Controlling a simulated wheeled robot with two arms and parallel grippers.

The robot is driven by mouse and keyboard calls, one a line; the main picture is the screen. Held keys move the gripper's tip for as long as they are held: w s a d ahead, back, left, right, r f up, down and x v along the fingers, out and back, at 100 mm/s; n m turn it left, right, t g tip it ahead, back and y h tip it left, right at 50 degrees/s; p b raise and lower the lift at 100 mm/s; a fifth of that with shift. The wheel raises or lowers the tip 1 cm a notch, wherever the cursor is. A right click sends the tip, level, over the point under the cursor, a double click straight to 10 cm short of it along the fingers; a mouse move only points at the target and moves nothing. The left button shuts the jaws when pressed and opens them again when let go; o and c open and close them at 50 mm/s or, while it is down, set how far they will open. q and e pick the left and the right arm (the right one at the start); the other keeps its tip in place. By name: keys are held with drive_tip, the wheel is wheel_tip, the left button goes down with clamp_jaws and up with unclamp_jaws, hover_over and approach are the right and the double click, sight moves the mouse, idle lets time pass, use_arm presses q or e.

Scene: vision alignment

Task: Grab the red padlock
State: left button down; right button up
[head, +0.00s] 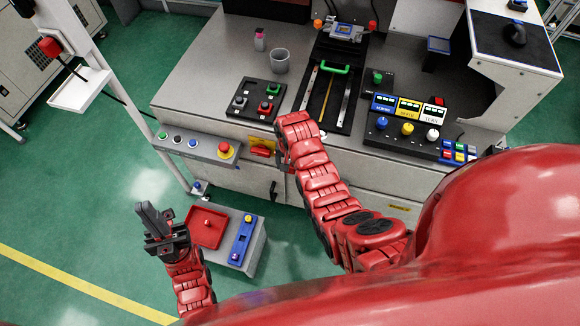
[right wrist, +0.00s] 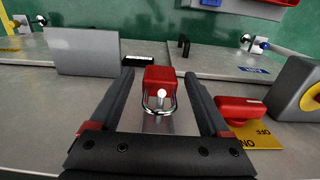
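The red padlock (right wrist: 160,78) with a silver shackle is between the two black fingers of my right gripper (right wrist: 159,76) in the right wrist view. A gap shows on each side, so the fingers are open around it and do not appear to touch it. In the head view my right arm reaches the front of the grey workbench and hides the gripper and padlock.
A red rotary switch (right wrist: 240,108) on a yellow plate is right of the padlock in the right wrist view. A button panel (head: 198,146) juts out at the workbench's left. A blue strip (head: 243,232) lies beside the tray. Green floor is free at far left.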

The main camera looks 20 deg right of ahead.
clamp_jaws()
drive_tip(key=shift+r, duration=0.2)
